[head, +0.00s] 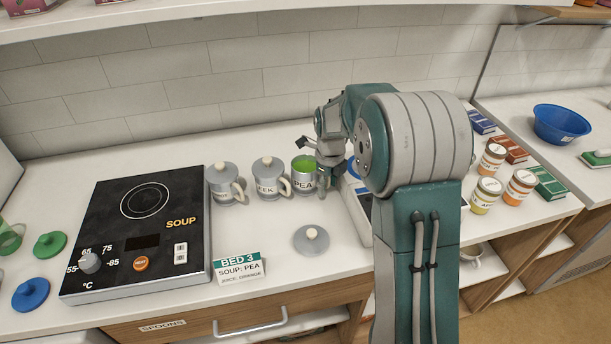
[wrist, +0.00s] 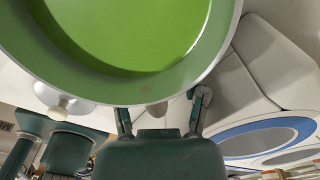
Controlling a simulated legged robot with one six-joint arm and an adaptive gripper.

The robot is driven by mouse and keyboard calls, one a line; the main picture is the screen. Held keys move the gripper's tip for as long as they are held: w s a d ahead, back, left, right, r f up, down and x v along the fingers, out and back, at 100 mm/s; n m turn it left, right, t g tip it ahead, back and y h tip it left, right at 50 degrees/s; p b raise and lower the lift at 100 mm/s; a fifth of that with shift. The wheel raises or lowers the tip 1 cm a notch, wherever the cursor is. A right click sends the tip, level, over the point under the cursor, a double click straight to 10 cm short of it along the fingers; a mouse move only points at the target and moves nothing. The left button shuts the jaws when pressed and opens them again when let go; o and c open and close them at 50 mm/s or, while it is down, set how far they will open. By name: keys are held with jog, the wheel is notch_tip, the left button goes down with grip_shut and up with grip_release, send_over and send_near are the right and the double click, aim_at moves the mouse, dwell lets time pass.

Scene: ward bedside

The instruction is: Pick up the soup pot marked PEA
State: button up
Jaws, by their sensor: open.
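The grey soup pot marked PEA (head: 304,186) stands upright on the white counter, open, with green soup inside. Its lid appears to be off; a grey lid with a pale knob (head: 311,240) lies on the counter in front. My gripper (head: 322,168) is open, just right of the pot near its rim, partly hidden by my arm. In the wrist view the pot (wrist: 232,25) fills the top with its green inside. My gripper's fingers (wrist: 160,108) spread just below the rim there. Whether they touch the pot, I cannot tell.
Two lidded grey pots, one marked EEK (head: 268,184) as far as readable and another (head: 222,188), stand to the left. A black SOUP hot plate (head: 120,262) is farther left. A BED 3 card (head: 239,269) reads SOUP: PEA. Labelled jars (head: 485,194) stand right of my arm.

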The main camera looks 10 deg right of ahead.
jog(key=shift+f, duration=0.15)
jog(key=shift+c, duration=0.3)
grip_shut()
